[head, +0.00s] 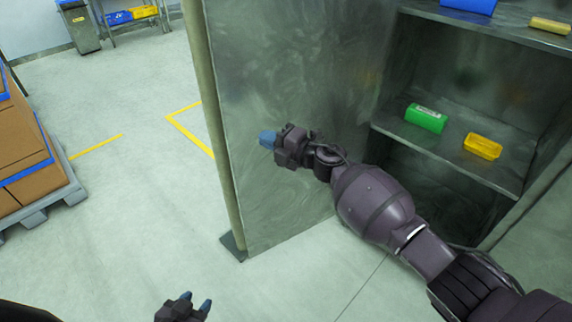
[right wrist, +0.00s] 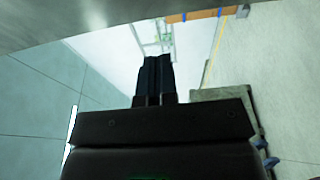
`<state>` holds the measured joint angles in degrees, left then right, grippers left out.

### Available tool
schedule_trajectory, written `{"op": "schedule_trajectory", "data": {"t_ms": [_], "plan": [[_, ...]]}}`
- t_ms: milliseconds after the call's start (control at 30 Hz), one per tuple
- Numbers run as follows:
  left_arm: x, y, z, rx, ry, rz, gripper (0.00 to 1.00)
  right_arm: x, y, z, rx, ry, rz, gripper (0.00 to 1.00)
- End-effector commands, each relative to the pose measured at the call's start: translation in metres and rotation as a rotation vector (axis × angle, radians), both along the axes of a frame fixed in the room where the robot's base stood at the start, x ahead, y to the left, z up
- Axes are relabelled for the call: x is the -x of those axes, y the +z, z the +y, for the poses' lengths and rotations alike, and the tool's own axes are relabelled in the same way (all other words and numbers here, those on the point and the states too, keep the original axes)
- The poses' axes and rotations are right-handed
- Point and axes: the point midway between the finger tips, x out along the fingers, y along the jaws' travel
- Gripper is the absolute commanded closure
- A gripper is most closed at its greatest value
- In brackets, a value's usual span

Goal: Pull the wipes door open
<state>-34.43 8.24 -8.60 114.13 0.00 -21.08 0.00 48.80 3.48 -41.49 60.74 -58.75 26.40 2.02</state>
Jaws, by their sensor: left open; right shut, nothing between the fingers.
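The wipes door (head: 285,190) is a grey metal panel, standing swung open at the left of the cabinet (head: 447,155). Its broad face and its pale left edge show in the head view. My right gripper (head: 268,139) is shut and empty in front of this face; I cannot tell whether it touches. In the right wrist view the shut fingers (right wrist: 153,75) point away, below a close grey metal surface (right wrist: 90,15) along the top. My left gripper (head: 197,303) is open and empty, low over the floor at the bottom, apart from the door.
Cabinet shelves hold a green box (head: 426,118), a yellow container (head: 482,146), a blue item (head: 468,5) and a yellow block (head: 550,25). Cartons on a pallet (head: 45,205) stand at left. A bin (head: 82,28) is at the back.

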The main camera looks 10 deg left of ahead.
Motion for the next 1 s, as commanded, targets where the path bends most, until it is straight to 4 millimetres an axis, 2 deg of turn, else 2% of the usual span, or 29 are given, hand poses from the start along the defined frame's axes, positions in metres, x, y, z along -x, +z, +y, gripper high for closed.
{"op": "schedule_trajectory", "data": {"t_ms": [167, 500, 800, 1000], "plan": [[0.007, 0.01, 0.002, 0.0, 0.006, 0.009, 0.57, 0.024, 0.003, -0.025, 0.002, -0.001, -0.004, 1.0], [-0.012, 0.037, -0.001, 0.001, -0.002, -0.041, 0.57, 0.061, 0.001, -0.06, 0.001, 0.001, -0.001, 1.0], [-0.011, 0.039, -0.001, 0.0, -0.002, -0.038, 0.57, 0.07, -0.001, -0.068, 0.001, 0.001, 0.0, 1.0], [-0.006, 0.035, 0.0, 0.001, 0.002, -0.027, 0.57, 0.061, 0.004, -0.071, -0.028, -0.065, 0.018, 1.0]]}}
